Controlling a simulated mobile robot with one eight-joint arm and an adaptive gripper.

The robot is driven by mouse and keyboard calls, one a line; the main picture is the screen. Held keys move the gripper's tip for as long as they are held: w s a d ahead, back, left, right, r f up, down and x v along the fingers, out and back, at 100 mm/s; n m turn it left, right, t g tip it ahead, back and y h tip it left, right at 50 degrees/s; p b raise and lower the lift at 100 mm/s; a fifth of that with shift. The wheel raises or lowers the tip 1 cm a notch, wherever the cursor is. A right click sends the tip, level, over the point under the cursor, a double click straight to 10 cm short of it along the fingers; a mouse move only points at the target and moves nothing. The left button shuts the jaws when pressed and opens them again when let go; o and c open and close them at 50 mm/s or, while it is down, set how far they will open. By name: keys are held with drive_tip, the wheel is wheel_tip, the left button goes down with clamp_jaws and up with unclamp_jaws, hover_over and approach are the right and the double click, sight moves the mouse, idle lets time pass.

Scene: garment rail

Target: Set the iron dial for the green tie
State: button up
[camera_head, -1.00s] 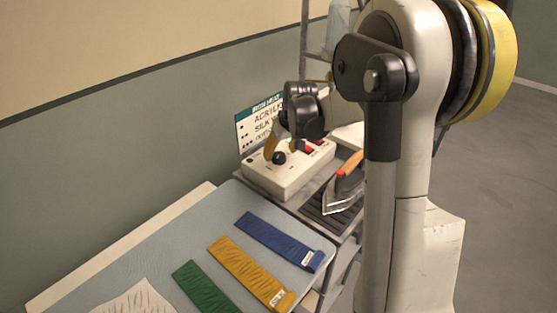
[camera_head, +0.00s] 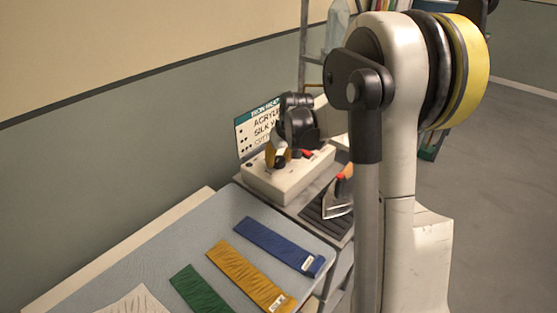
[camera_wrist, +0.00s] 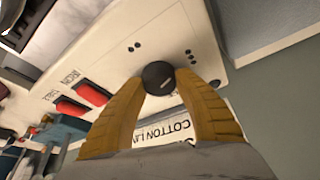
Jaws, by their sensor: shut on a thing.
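The iron dial is a black round knob (camera_wrist: 159,78) on a cream control box (camera_head: 262,184). It has a pale mark on its face, and groups of black dots are printed around it. My gripper (camera_head: 279,158) is shut on the dial; in the wrist view its two yellow fingers (camera_wrist: 161,88) hold the knob from both sides. The green tie (camera_head: 198,292) lies at the front of the grey-blue board (camera_head: 170,235), partly cut off by the picture edge. A sign (camera_head: 258,128) behind the box shows ACRYLIC and SILK lines, partly hidden by my gripper.
A yellow tie (camera_head: 248,275) and a blue tie (camera_head: 278,245) lie beside the green one. An iron (camera_head: 338,198) with a red-tipped handle rests on a dark ribbed mat (camera_head: 318,212) right of the box. Red switches (camera_wrist: 92,93) sit on the box near the dial.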

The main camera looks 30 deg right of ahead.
drive_tip(key=m+h, duration=0.1)
drive_tip(key=m, duration=0.3)
drive_tip(key=shift+m+g+h+p, duration=0.3)
drive_tip(key=shift+h, duration=0.1)
drive_tip(key=o, duration=1.2)
drive_tip(key=shift+f, duration=0.1)
drive_tip(key=v, duration=1.2)
